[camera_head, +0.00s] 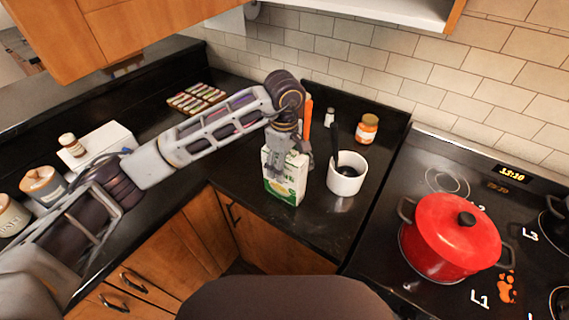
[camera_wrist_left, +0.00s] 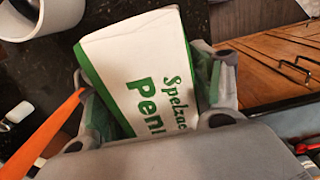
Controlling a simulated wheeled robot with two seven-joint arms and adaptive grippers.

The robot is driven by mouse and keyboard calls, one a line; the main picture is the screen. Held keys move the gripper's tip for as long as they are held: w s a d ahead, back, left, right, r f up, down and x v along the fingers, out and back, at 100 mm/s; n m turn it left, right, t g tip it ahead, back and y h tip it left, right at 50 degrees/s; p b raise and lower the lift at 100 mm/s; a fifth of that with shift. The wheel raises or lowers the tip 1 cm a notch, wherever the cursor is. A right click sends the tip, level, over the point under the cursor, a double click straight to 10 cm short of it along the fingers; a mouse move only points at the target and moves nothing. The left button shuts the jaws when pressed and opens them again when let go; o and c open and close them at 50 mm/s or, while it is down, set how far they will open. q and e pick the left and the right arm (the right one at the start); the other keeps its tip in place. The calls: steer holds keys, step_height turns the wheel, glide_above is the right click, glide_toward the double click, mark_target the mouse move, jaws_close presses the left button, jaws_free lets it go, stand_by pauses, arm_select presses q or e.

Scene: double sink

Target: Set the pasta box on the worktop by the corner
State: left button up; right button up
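The pasta box (camera_head: 287,183), white and green with green lettering, is upright on or just above the black worktop (camera_head: 245,180), near its front edge; I cannot tell if its base touches. My left gripper (camera_head: 287,146) reaches down over its top from the left. In the left wrist view the box (camera_wrist_left: 145,75) lies between the two fingers of the gripper (camera_wrist_left: 155,100), which appear to press on both its sides. Part of the box's upper end is hidden by the gripper. My right gripper is in neither view.
A white pot (camera_head: 346,174) with a black utensil stands close right of the box. An orange item (camera_head: 307,121) is behind the gripper. A red pot (camera_head: 452,235) is on the stove. A spice tray (camera_head: 197,98) lies back left.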

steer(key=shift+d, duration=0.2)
arm_select(q)
steer(key=shift+r, duration=0.25)
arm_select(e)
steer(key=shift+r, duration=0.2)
arm_select(q)
step_height(320, 180, up, 10)
steer(key=shift+r+b, duration=0.2)
steer(key=shift+b, duration=0.65)
steer(key=shift+r, duration=0.7)
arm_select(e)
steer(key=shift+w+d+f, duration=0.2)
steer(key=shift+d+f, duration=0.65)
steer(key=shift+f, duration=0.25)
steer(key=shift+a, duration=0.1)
